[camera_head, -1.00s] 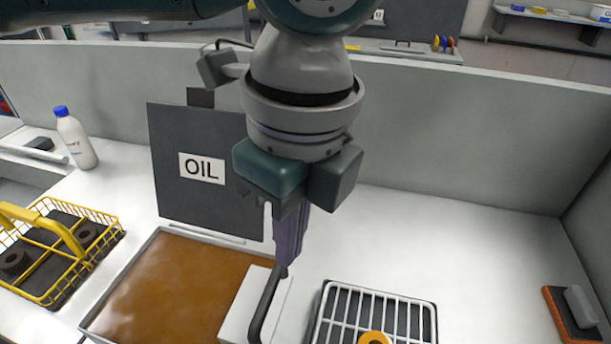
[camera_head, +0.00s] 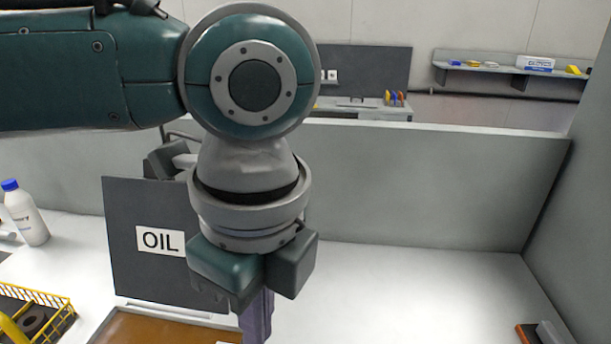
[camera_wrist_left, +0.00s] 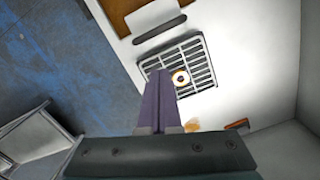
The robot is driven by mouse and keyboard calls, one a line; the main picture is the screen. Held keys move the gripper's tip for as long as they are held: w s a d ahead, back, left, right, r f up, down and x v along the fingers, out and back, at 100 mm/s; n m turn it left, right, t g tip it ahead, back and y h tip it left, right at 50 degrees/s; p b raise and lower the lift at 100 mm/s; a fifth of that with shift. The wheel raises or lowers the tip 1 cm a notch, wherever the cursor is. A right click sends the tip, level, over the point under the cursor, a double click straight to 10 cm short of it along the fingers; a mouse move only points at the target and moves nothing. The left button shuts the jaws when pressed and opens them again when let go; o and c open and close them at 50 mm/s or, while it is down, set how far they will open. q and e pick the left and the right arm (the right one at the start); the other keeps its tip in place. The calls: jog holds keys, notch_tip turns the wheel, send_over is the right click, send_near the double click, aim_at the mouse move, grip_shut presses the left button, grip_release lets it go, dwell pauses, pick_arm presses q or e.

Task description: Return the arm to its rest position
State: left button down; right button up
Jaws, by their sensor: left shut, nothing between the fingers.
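My left gripper (camera_head: 257,322) hangs below my arm at the middle of the head view, its purple fingers pointing down. The lower end of the fingers is cut off by the frame there. In the left wrist view the purple fingers (camera_wrist_left: 160,78) are together and hold nothing. My right gripper is in neither view.
A dark OIL panel (camera_head: 125,270) stands behind an oil-coloured tray (camera_head: 150,330). A yellow basket (camera_head: 62,303) and a white bottle (camera_head: 24,215) are at left. A white block with a dark handle (camera_wrist_left: 158,28) lies beside the rack.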

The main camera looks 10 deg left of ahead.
pick_arm(q)
jog(key=s+d+n+h, duration=0.6)
jog(key=s+d, duration=0.2)
jog(key=d, duration=0.1)
jog(key=s+a+f+n+t+y+p, duration=0.1)
jog(key=s+a+n+t+y, duration=0.2)
jog(key=a+n, duration=0.6)
jog(key=s+a+f+n+y+p, duration=0.15)
jog(key=s+a+n, duration=0.35)
jog(key=a, duration=0.7)
notch_tip(320, 180, up, 28)
jog(key=w+p, duration=0.1)
jog(key=p, duration=2.5)
jog(key=shift+d+f, duration=0.15)
jog(key=shift+w+y, duration=0.1)
jog(key=shift+y, duration=0.15)
